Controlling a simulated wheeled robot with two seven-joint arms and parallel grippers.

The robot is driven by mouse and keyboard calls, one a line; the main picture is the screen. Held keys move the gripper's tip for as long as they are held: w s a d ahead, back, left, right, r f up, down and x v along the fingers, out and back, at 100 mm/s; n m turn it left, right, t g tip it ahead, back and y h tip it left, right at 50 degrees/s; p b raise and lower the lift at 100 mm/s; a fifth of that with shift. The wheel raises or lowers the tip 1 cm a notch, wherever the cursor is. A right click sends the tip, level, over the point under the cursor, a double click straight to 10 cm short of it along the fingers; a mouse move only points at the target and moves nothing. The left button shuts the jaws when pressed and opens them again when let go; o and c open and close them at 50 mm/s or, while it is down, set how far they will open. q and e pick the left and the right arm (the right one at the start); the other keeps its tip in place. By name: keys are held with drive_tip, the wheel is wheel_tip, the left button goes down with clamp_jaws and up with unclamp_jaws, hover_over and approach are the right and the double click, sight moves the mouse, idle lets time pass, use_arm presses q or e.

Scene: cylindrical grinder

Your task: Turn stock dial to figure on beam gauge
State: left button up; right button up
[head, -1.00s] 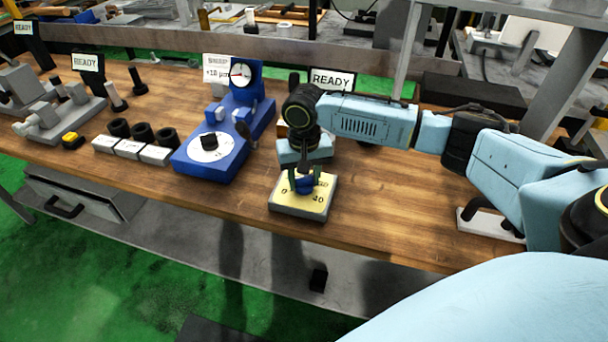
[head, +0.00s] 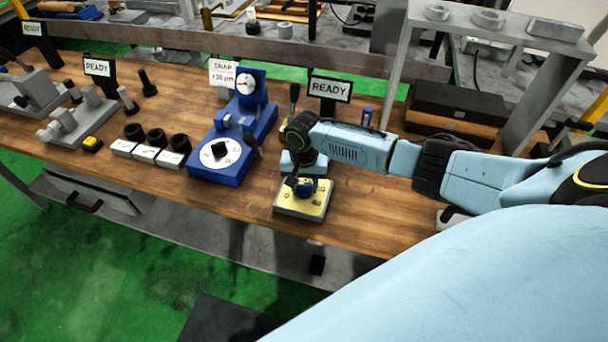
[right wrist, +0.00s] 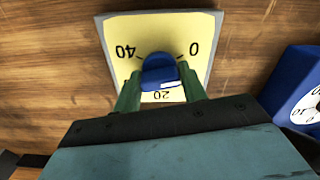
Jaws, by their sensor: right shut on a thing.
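The stock dial (head: 318,209) is a pale yellow plate in a grey frame with a blue knob (head: 304,189). In the right wrist view the knob (right wrist: 160,72) has a white mark at its lower right, and the plate reads 40, 0 and 20. My right gripper (right wrist: 160,88) is shut on the knob, one green finger on each side. The beam gauge (head: 222,174) is blue, with a small round dial (head: 247,84) and a large white disc (head: 220,153). Its sign (head: 222,76) shows a µm figure, perhaps +30. My left gripper is out of view.
A READY sign (head: 330,89) stands behind my right arm. Left of the gauge are black rings on white blocks (head: 146,154), a yellow button (head: 91,143) and grey fixtures (head: 75,125). Bare wood (head: 375,219) lies right of the stock dial.

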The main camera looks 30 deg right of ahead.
sight(304, 184)
drive_tip(key=m+p, duration=0.4)
drive_tip(key=p, duration=0.1)
drive_tip(key=shift+r+m, duration=0.25)
drive_tip(key=shift+m, duration=0.05)
drive_tip(key=shift+f+m+p, duration=0.15)
drive_tip(key=shift+m+p, duration=1.35)
drive_tip(key=shift+m, duration=0.2)
drive_tip(key=o, duration=0.9)
drive_tip(key=shift+o, duration=0.2)
wheel_tip(304, 184, up, 13)
drive_tip(key=shift+p, duration=0.45)
